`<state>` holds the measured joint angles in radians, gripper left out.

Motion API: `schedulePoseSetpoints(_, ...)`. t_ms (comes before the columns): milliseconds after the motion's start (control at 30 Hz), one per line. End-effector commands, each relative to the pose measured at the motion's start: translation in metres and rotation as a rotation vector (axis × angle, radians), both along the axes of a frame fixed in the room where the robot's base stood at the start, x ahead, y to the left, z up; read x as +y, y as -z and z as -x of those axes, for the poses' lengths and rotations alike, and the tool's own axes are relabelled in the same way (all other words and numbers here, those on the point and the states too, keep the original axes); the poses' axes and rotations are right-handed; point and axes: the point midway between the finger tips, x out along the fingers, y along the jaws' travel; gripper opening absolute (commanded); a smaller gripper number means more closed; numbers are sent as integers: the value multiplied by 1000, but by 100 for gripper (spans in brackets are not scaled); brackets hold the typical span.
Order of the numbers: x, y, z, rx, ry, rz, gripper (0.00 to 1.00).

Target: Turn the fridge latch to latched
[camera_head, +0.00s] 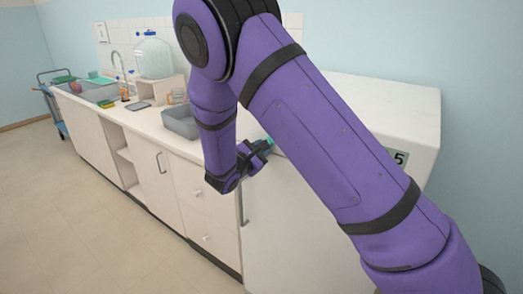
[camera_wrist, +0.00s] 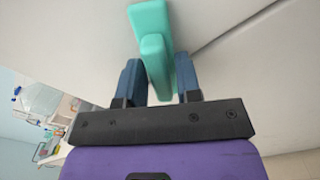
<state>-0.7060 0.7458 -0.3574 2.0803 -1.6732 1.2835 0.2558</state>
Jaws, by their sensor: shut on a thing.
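The fridge (camera_head: 290,220) is the white box at the right, with a display reading 5 on it, partly hidden behind my arm. The teal latch (camera_wrist: 155,50) sticks out from the white fridge face in the wrist view. In the head view only a small bit of the latch (camera_head: 269,140) shows beside my gripper. My gripper (camera_wrist: 161,82) is shut on the latch, with one blue finger on each side of it. The latch's base and its exact turn position are hard to tell.
A grey bin (camera_head: 181,122) stands on the counter left of the fridge. A sink (camera_head: 95,90), a tap and a glass vessel (camera_head: 153,58) are farther back. A blue trolley (camera_head: 52,103) stands at the far left. The floor in front is clear.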

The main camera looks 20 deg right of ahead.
Motion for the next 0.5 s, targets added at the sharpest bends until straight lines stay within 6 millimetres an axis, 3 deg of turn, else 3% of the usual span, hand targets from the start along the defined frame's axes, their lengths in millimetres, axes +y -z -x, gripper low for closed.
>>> schedulePoseSetpoints(500,0,1,1,347,-1,250,8)
